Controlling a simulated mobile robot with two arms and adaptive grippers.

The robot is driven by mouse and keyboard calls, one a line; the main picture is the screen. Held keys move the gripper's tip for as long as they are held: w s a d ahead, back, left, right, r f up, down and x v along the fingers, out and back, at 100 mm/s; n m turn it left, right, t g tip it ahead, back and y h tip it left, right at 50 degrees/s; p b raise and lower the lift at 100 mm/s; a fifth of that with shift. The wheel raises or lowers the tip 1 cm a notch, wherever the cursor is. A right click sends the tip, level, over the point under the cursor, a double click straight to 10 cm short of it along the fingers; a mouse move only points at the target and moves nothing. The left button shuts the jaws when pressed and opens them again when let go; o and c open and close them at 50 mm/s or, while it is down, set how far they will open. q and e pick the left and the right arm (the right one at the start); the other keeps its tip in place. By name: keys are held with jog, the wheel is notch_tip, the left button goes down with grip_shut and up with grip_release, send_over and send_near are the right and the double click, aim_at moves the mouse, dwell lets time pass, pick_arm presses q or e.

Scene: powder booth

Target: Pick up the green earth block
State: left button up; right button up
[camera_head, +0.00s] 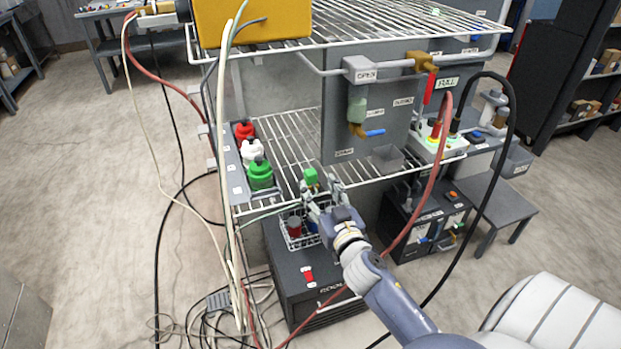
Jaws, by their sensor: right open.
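The block's lower part is partly hidden by the fingers. My left gripper is not in view.
Red, white and green bottles (260,175) stand at the shelf's left. A wire basket (293,240) with a red jar sits on the black cabinet (310,285) below. A grey panel (370,120) with valves stands behind. Hoses and cables hang left and right.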

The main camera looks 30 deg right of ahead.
aim_at(312, 177)
jog(key=shift+x, duration=1.15)
jog(key=shift+w+r+p, duration=0.1)
jog(key=shift+w+p, duration=0.15)
jog(key=shift+p, duration=0.05)
jog(key=p+x, duration=0.1)
jog(key=x, duration=0.3)
jog(key=shift+d, duration=0.15)
jog(key=shift+w, duration=0.25)
jog(key=c, duration=1)
